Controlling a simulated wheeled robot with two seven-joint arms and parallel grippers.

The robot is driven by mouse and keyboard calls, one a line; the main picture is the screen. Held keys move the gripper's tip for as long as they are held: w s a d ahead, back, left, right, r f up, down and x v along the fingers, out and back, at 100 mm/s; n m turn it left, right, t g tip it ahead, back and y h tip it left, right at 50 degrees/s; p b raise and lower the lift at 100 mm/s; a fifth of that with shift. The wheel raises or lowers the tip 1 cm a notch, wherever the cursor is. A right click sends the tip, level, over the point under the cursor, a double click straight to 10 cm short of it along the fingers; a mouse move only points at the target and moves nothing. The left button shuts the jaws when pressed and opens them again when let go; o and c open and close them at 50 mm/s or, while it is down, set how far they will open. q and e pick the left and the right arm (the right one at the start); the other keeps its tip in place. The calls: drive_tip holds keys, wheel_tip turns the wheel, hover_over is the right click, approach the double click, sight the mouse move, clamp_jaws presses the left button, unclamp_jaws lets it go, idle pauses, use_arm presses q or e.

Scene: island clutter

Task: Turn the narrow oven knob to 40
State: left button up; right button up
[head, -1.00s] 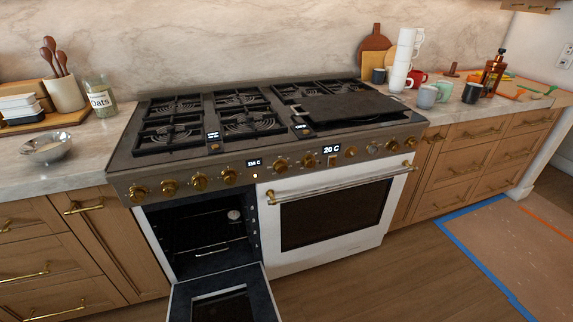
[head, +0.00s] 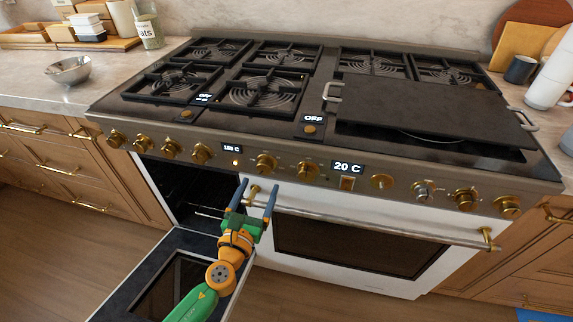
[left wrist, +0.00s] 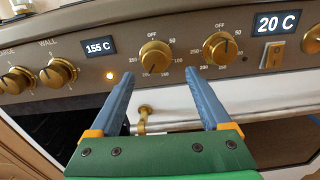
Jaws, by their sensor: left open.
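The gold oven knob (head: 266,163) right of the small display (head: 231,148) has a dial marked OFF, 50 and up to about 250; it shows large in the left wrist view (left wrist: 155,57). That display reads 155 C in the left wrist view (left wrist: 98,47). A similar dial knob (head: 305,172) sits to its right, beside a 20 C display (head: 347,167). The narrow oven (head: 185,187) stands open on the left. My left gripper (head: 256,184) is open and empty, its fingertips just below and in front of the first knob, apart from it. My right gripper is out of view.
The open oven door (head: 130,283) lies low beneath my arm. The wide oven's handle bar (head: 370,224) runs close by on the right. More knobs (head: 171,149) line the panel.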

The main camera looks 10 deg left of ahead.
sight(264, 170)
use_arm(q)
drive_tip(key=w, duration=0.3)
drive_tip(key=w+a, duration=0.1)
drive_tip(key=w, duration=0.1)
drive_tip(key=shift+w+b, duration=0.25)
drive_tip(key=shift+b, duration=0.1)
drive_tip(key=shift+w+d, duration=0.25)
drive_tip(key=shift+w, duration=0.25)
drive_tip(key=shift+c, duration=0.5)
drive_tip(key=shift+s, duration=0.1)
clamp_jaws()
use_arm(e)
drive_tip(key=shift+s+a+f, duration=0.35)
use_arm(q)
drive_tip(key=shift+n, duration=0.3)
